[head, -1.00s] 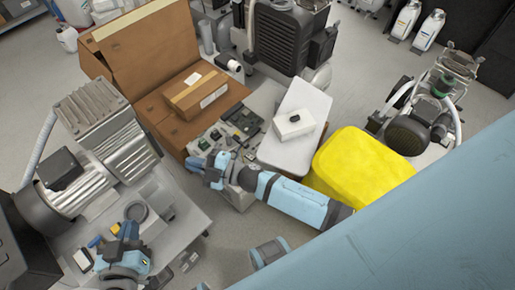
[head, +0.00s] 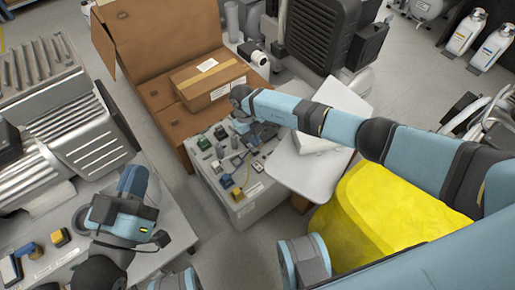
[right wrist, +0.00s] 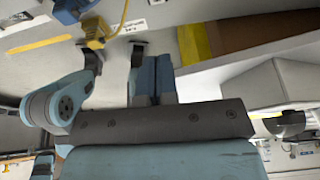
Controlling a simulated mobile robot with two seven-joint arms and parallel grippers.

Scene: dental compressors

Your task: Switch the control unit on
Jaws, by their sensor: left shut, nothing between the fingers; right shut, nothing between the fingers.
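The control unit is a grey box (head: 246,207) with green, black, blue and yellow connectors and switches on its top panel, in the middle of the head view. My right arm reaches over it from the right. My right gripper (head: 241,124) is shut and empty over the panel's far edge, by the cardboard box. In the right wrist view its blue fingers (right wrist: 152,62) are together close to the grey panel, beside a small black part (right wrist: 138,48); contact cannot be told. My left gripper (head: 137,180) is shut and empty over the left bench, away from the unit.
An open cardboard carton (head: 165,125) with a smaller box (head: 208,80) stands behind the unit. A large grey compressor (head: 60,125) stands at left. Yellow and blue plugs (right wrist: 95,28) show near the right gripper.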

